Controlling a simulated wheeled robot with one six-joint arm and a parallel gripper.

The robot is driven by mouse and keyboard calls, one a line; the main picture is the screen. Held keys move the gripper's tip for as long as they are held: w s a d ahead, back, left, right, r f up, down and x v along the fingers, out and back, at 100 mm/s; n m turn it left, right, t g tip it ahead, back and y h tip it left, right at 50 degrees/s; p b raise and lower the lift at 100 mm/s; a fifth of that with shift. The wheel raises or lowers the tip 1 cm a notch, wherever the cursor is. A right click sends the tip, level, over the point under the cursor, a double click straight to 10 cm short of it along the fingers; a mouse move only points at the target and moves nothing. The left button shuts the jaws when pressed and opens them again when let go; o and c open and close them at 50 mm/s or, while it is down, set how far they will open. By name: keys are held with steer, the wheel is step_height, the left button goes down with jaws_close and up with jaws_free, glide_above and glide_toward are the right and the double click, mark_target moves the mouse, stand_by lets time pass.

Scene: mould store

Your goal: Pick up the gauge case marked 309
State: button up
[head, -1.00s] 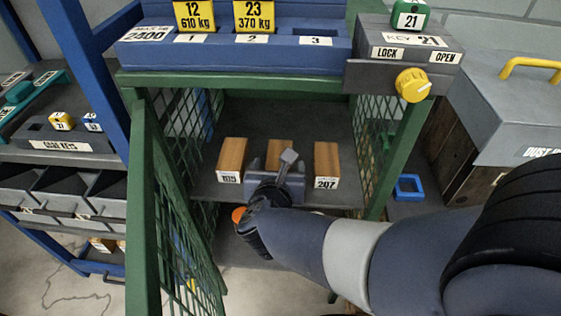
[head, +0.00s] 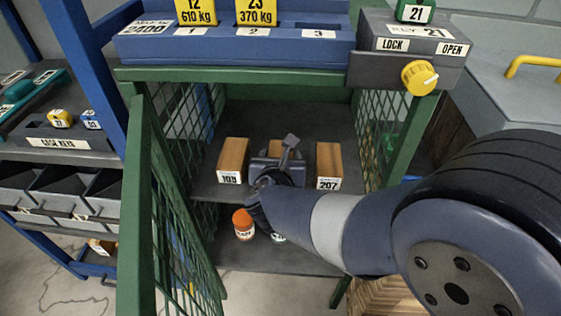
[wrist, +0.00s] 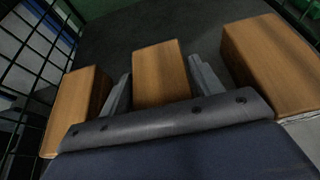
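Three wooden cases stand in a row on the upper shelf of the green mesh cabinet. The left case (head: 233,158) has a label that seems to read 109, and the right case (head: 328,163) reads 207. The middle case (head: 275,147) is mostly hidden behind my gripper (head: 282,162) in the head view, and its label is not visible. In the wrist view, the middle case (wrist: 161,75) stands between the two grey fingers of my gripper (wrist: 160,70). The fingers are open, with a gap showing on each side of the case. No 309 is readable.
The left case (wrist: 78,105) and right case (wrist: 272,65) flank the fingers closely. Mesh walls and the open green door (head: 150,200) bound the cabinet. An orange-lidded jar (head: 242,222) stands on the lower shelf. A yellow knob (head: 419,77) sits at the upper right.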

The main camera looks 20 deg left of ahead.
steer(key=c, duration=0.9)
steer(key=shift+c, duration=0.2)
steer(key=shift+r, duration=0.1)
